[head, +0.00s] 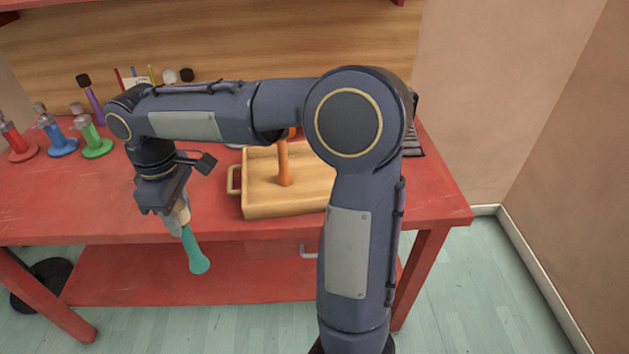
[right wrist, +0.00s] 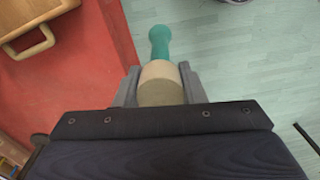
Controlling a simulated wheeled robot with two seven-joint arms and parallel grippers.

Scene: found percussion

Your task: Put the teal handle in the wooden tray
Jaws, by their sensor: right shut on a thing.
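The teal handle (head: 196,252) hangs below my right gripper (head: 176,212) in the head view, in front of the table's front edge. It has a pale wooden head, and the right gripper is shut on that head. In the right wrist view the teal handle (right wrist: 160,42) points away from the jaws, over the floor, with the pale head (right wrist: 160,84) between the two fingers. The wooden tray (head: 262,210) stands on the red table, to the right of the gripper, partly hidden by my right arm. An orange handle (head: 284,165) stands up in the tray. My left gripper is not in view.
The red table (head: 90,205) has a lower shelf (head: 250,275). Red (head: 18,142), blue (head: 55,136) and green (head: 90,135) stands are at the back left. A wooden back panel rises behind them. The table is clear left of the tray.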

